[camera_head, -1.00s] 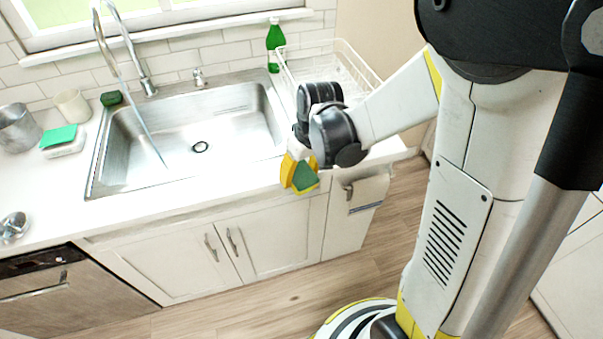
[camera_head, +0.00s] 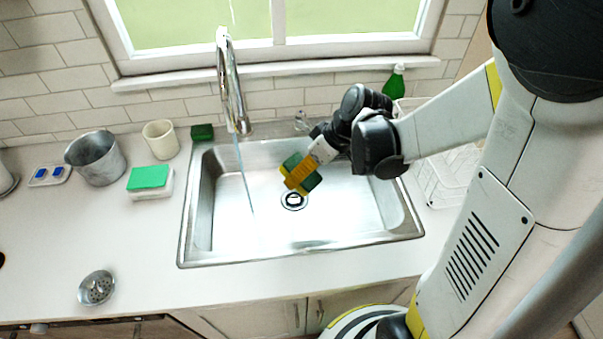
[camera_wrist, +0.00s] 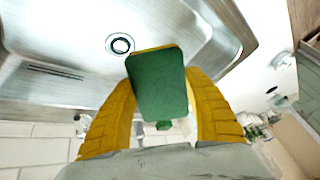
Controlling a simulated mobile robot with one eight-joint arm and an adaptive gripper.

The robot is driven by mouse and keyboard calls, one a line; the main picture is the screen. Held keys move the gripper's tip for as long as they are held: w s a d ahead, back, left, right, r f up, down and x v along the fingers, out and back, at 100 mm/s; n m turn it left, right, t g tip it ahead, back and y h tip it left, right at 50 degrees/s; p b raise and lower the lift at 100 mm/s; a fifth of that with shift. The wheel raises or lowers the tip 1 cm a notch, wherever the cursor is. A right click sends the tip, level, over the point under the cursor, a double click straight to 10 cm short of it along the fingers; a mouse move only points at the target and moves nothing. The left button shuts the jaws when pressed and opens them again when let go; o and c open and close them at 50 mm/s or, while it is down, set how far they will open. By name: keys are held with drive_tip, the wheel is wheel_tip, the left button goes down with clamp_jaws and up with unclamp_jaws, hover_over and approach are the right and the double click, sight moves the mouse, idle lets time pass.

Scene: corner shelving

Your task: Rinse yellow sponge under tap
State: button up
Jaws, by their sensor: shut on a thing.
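The yellow sponge (camera_head: 291,162) has a dark green scouring face, which fills the middle of the wrist view (camera_wrist: 158,88). My gripper (camera_head: 301,176) has its yellow fingers shut on it, one on each side in the wrist view (camera_wrist: 160,95). The sponge is held in the air over the sink (camera_head: 330,222), near the drain (camera_head: 293,200). The chrome tap (camera_head: 232,90) stands behind the sink. A thin stream of water (camera_head: 243,178) runs from it into the basin. The sponge is right of the stream and apart from it in the head view.
A second sponge (camera_head: 148,177), green on white, lies on the counter left of the sink. A dark green block (camera_head: 202,132), cream cup (camera_head: 160,139) and metal pot (camera_head: 96,160) stand nearby. A green bottle (camera_head: 394,83) and wire rack (camera_head: 447,178) are at right. A strainer (camera_head: 97,288) lies in front.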

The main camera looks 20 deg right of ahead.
drive_tip(key=shift+w+a, duration=0.15)
drive_tip(key=shift+a, duration=0.25)
drive_tip(key=w+a+f+b, duration=0.2)
drive_tip(key=w+a, duration=0.5)
drive_tip(key=a, duration=0.3)
drive_tip(key=shift+a+f, duration=0.35)
drive_tip(key=shift+a, duration=0.05)
drive_tip(key=shift+s, duration=0.1)
drive_tip(key=s+d, duration=0.2)
drive_tip(key=s, duration=0.5)
drive_tip(key=shift+s+d, duration=0.2)
drive_tip(key=shift+s, duration=0.1)
idle(0.3)
idle(1.1)
drive_tip(key=s+d+r+p, duration=0.1)
drive_tip(key=s+r+p, duration=0.2)
drive_tip(key=s+r, duration=0.1)
drive_tip(key=shift+s+d, duration=0.25)
drive_tip(key=shift+s, duration=0.15)
